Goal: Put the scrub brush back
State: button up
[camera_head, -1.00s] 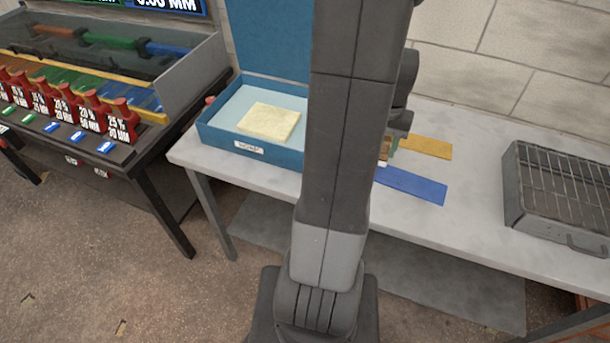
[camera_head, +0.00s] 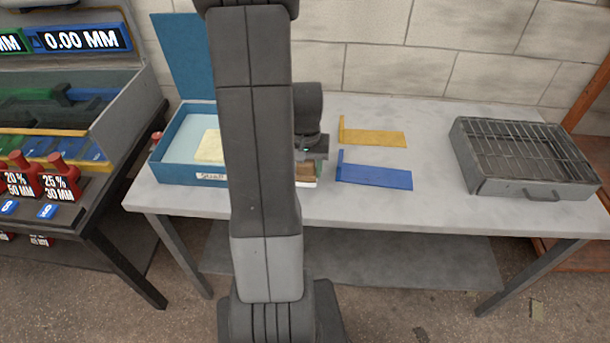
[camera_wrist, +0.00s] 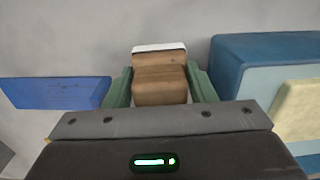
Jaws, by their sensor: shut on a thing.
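The scrub brush is a brown wooden block with a white strip along its far edge. It shows in the wrist view (camera_wrist: 160,82) between the two green fingers of my gripper (camera_wrist: 161,88), which is shut on it. In the head view my gripper (camera_head: 313,150) is just right of my arm, with part of the brush (camera_head: 306,171) below it, close over the table. My arm hides the rest of the brush. I cannot tell whether the brush touches the table. A blue flat piece lies left of the brush in the wrist view (camera_wrist: 55,92) and right of it in the head view (camera_head: 378,177).
A blue open-lidded box (camera_head: 185,172) with a pale yellow slab (camera_head: 209,147) stands left of my arm. A yellow flat piece (camera_head: 375,138) lies behind the blue one. A grey wire-topped tray (camera_head: 520,158) is at the table's right. The table (camera_head: 430,215) is bare between.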

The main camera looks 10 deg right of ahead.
aim_at(306, 176)
jog(key=shift+f, duration=1.4)
jog(key=shift+f, duration=0.2)
jog(key=o, duration=1.1)
notch_tip(306, 176, up, 12)
jog(key=shift+r, duration=0.2)
